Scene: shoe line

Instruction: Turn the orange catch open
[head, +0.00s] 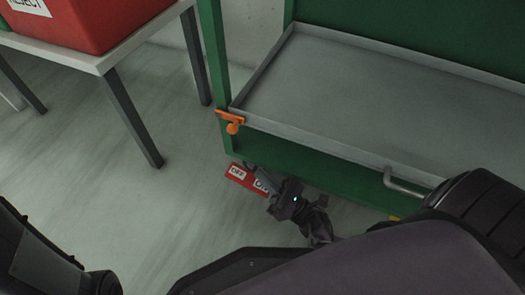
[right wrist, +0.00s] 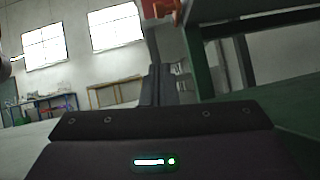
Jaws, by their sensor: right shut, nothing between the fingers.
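The orange catch (head: 232,122) sits at the front left corner of the grey tray (head: 365,100), beside the green post. Its rounded knob hangs below its flat bar. In the right wrist view the catch (right wrist: 160,8) shows at the top edge, partly cut off. My right gripper (head: 249,165) is shut and empty. It is below and slightly right of the catch in the head view, apart from it. Its shut fingers (right wrist: 155,82) stand upright in the middle of the right wrist view. My left gripper does not show; only dark parts of mine are at the lower left.
A green frame (head: 219,65) holds the tray, which has a grey handle (head: 405,189) on its front. A red OFF sign (head: 238,176) is behind my right gripper. A table (head: 95,62) with a red reject bin (head: 85,18) stands at left; floor between is clear.

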